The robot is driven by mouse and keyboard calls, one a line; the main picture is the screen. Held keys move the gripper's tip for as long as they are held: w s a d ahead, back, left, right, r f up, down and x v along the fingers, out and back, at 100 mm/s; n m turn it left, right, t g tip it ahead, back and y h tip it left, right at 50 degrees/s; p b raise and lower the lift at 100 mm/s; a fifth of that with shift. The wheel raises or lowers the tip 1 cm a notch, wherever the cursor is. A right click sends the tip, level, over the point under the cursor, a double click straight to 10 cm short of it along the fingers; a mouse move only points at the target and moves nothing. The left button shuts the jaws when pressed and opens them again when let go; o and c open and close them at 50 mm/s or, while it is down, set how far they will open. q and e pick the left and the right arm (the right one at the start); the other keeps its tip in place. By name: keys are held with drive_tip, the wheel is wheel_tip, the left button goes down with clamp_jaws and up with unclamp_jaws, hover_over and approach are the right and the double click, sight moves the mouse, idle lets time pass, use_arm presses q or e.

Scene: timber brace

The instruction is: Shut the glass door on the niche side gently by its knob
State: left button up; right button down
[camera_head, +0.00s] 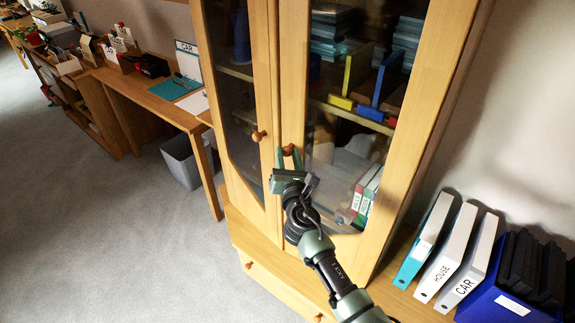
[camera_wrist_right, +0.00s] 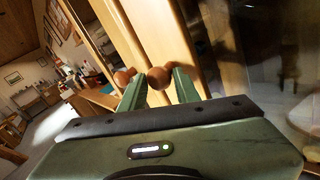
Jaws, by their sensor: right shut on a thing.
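A tall wooden cabinet has two glass doors side by side. My right gripper (camera_head: 288,160) is at the right glass door (camera_head: 293,80), shut on that door's round brown knob (camera_head: 288,150). In the right wrist view this knob (camera_wrist_right: 159,77) sits between the two green fingertips (camera_wrist_right: 160,85). The left glass door (camera_head: 262,80) has its own knob (camera_head: 259,136), just left of my gripper; it also shows in the right wrist view (camera_wrist_right: 124,77), close to the left finger. The right door looks nearly in line with the left one; I cannot tell whether it is flush. My left gripper is out of view.
Folders and boards stand behind the right glass. Upright binders (camera_head: 441,258) and a blue box (camera_head: 500,303) stand on a low surface at the right. A desk (camera_head: 150,95) and grey bin (camera_head: 181,162) are at the left. Grey floor (camera_head: 90,230) at the left is clear.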

drive_tip(key=shift+w+a+r, duration=0.1)
drive_tip(key=shift+a+r, duration=0.4)
drive_tip(key=shift+r, duration=0.1)
drive_tip(key=c, duration=1.1)
unclamp_jaws()
drive_tip(key=shift+a, duration=0.1)
drive_tip(key=shift+o, duration=0.2)
drive_tip(key=shift+a, duration=0.15)
drive_tip(key=shift+w+d, duration=0.1)
drive_tip(key=shift+d, duration=0.1)
drive_tip(key=s+p, duration=0.1)
drive_tip(key=s, duration=0.7)
drive_tip(key=shift+d+f, duration=0.4)
drive_tip(key=shift+f, duration=0.05)
